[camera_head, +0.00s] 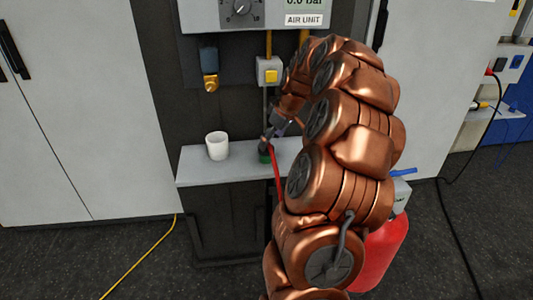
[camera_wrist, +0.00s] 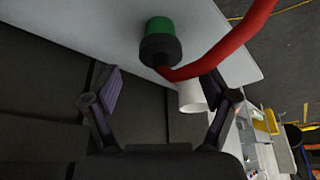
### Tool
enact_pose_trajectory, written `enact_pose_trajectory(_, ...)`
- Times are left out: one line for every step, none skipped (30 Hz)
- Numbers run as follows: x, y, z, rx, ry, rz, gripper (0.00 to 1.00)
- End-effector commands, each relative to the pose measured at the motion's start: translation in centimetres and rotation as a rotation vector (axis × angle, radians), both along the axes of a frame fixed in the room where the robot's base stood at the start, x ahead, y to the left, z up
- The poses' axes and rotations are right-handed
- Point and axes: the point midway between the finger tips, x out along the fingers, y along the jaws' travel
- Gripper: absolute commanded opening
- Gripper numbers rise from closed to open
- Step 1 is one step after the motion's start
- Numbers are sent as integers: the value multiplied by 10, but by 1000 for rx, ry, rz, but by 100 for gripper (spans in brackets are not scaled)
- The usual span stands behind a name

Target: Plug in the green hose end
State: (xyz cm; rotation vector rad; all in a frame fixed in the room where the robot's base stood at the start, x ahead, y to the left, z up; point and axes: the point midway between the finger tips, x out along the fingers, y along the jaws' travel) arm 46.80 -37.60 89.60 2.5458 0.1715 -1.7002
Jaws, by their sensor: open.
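The green hose end (camera_wrist: 159,27) has a black collar and shows at the top middle of the wrist view, by the pale shelf. A red hose (camera_wrist: 225,48) runs from it to the upper right. In the head view the green end (camera_head: 264,155) is a small patch at the shelf, partly hidden by my gripper (camera_head: 267,140). In the wrist view my gripper (camera_wrist: 163,98) is open, its two fingers spread wide with nothing between their pads. The green end lies beyond the fingertips. A blue and brass fitting (camera_head: 209,70) hangs on the dark panel under the air unit (camera_head: 245,14).
A white cup (camera_head: 217,146) stands on the grey shelf (camera_head: 197,169), left of my gripper; it also shows in the wrist view (camera_wrist: 192,98). A grey box with a yellow button (camera_head: 269,71) is above the shelf. A red cylinder (camera_head: 384,252) stands at the right.

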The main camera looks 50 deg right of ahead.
Motion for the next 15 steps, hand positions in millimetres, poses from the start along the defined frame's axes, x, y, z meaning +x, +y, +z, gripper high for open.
enact_pose_trajectory(1, 0, -1, 1, 1, 0, 85)
enact_pose_trajectory(1, 0, -2, 1, 1, 0, 85)
enact_pose_trajectory(2, 1, -5, 1, 1, 0, 85)
enact_pose_trajectory(3, 1, -7, 1, 1, 0, 85)
enact_pose_trajectory(5, 1, -10, 2, 2, 1, 85)
enact_pose_trajectory(6, 2, -14, 3, 2, 0, 85)
enact_pose_trajectory(8, 2, -17, 4, 3, 1, 85)
enact_pose_trajectory(10, 3, -21, 4, 3, 1, 85)
enact_pose_trajectory(13, 3, -26, 3, 2, 2, 85)
enact_pose_trajectory(14, 3, -31, 2, 2, 1, 85)
enact_pose_trajectory(16, 3, -35, 2, 2, 1, 85)
enact_pose_trajectory(18, 4, -40, 4, 5, 2, 85)
enact_pose_trajectory(19, 4, -43, 4, 5, 2, 85)
enact_pose_trajectory(19, 5, -45, 4, 5, 2, 85)
enact_pose_trajectory(20, 5, -47, 4, 4, 2, 85)
